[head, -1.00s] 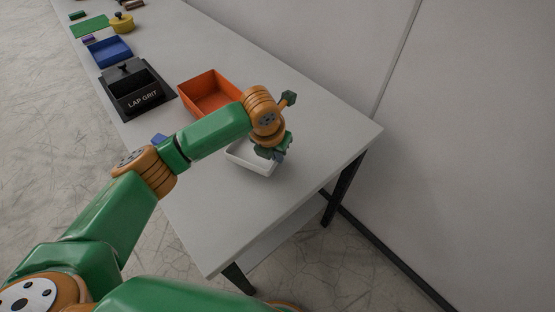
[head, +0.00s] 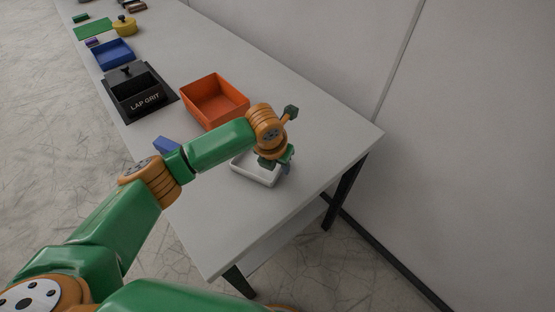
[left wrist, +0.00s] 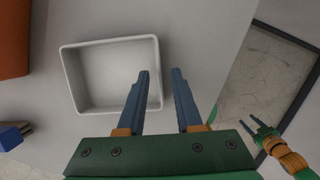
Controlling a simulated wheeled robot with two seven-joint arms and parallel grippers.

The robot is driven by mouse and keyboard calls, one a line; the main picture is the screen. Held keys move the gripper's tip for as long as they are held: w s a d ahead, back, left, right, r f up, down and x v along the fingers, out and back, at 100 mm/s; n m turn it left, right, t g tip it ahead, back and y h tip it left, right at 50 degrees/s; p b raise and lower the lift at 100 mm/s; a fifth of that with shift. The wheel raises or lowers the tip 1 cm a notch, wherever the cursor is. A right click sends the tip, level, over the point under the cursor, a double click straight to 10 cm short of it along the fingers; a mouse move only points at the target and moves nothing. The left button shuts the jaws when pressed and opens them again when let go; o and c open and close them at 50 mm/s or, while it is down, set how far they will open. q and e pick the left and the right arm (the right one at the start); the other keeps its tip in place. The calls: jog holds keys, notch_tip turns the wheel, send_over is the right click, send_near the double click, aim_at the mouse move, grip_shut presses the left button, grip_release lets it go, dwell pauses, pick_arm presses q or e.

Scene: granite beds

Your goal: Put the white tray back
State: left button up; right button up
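The white tray (head: 256,179) is a shallow, empty rectangular tray lying flat on the grey bench near its near end. It also shows in the left wrist view (left wrist: 84,80). My left gripper (head: 276,162) is low at the tray's right side, partly hiding it in the head view. In the left wrist view my left gripper (left wrist: 160,72) is open, one finger over the tray's inside and the other outside its right wall. Whether the fingers touch the tray I cannot tell. My right gripper (left wrist: 256,124) shows small and open at the right of that view, away from the tray.
An orange bin (head: 216,116) stands behind the tray. A black "LAP GRIT" box (head: 145,102), a blue tray (head: 112,58) and a yellow pot (head: 124,25) stand farther along. Bench right of the tray is clear.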

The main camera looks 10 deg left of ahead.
pick_arm(q)
jog(key=v, duration=1.1)
jog(key=shift+s, duration=0.15)
